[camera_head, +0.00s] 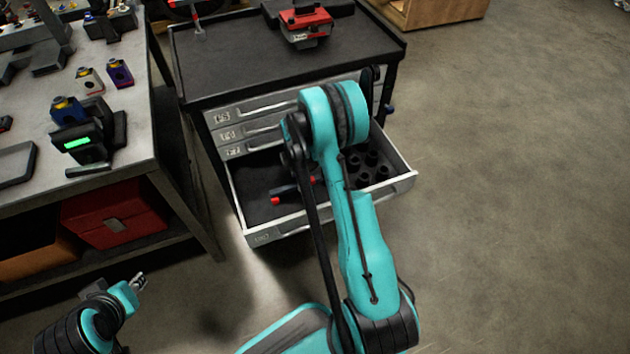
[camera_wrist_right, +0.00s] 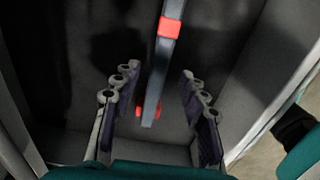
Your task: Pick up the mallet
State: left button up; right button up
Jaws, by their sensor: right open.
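A tool that looks like the mallet (camera_head: 286,190), dark with red parts, lies in the open drawer; my right arm hides some of it in the head view. In the right wrist view the grey-blue bar of the mallet (camera_wrist_right: 162,70) has a red band, with more red near its lower end. My right gripper (camera_wrist_right: 155,85) is open, with the bar showing between its fingers and a gap on both sides. It is hidden behind my arm in the head view. My left gripper (camera_head: 138,282) is low at the left, away from the drawer; its opening is unclear.
The open drawer (camera_head: 400,182) has raised walls and several dark cylindrical holders (camera_head: 370,165). The black cart top (camera_head: 240,65) carries a red tool (camera_head: 305,25). A workbench (camera_head: 140,125) with small parts stands left. Open floor (camera_head: 520,200) lies right.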

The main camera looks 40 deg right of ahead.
notch_tip(320, 180, down, 5)
jog(key=b, duration=0.2)
jog(key=shift+w+f+b, duration=0.1)
jog(key=shift+f+b, duration=0.05)
jog(key=shift+b, duration=0.25)
grip_shut()
